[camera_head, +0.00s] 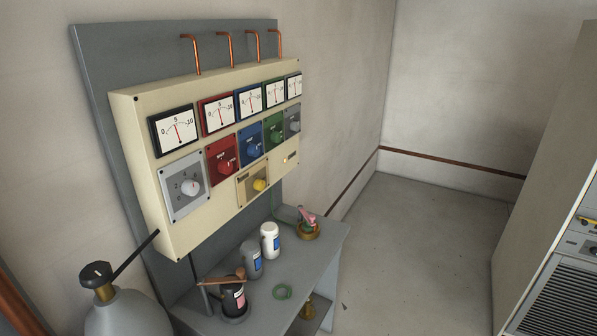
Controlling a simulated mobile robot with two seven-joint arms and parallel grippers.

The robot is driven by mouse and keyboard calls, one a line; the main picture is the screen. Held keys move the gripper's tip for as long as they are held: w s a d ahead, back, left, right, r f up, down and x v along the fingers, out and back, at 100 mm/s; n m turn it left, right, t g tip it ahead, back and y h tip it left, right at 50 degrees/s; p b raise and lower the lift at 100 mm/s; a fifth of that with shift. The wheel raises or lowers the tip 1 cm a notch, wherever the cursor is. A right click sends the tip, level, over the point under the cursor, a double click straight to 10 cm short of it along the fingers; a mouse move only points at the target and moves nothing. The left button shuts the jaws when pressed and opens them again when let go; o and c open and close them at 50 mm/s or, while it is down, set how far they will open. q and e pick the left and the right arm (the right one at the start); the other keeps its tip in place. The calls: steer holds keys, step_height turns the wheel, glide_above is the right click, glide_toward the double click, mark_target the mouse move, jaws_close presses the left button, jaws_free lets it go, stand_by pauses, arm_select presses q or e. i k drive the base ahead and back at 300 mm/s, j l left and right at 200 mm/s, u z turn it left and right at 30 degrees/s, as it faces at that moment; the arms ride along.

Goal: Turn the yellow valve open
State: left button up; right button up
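The yellow valve is a small round yellow knob (260,184) on a tan plate (246,189), low on the front of a cream control box (140,140). The box is fixed to a grey backboard on the left wall. The plate sits below the red and blue plates. The knob's exact angle is too small to read. Nothing touches it. Neither of my grippers shows in the head view.
A gas cylinder (128,314) stands front left. A cabinet (548,170) stands right; floor between is clear.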

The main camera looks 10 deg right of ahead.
mark_target(259, 185)
steer(key=z, duration=0.1)
steer(key=i+l+u, duration=1)
steer(key=l+u, duration=0.2)
steer(key=i+l+u, duration=0.1)
steer(key=l+u, duration=0.25)
steer(key=l, duration=0.15)
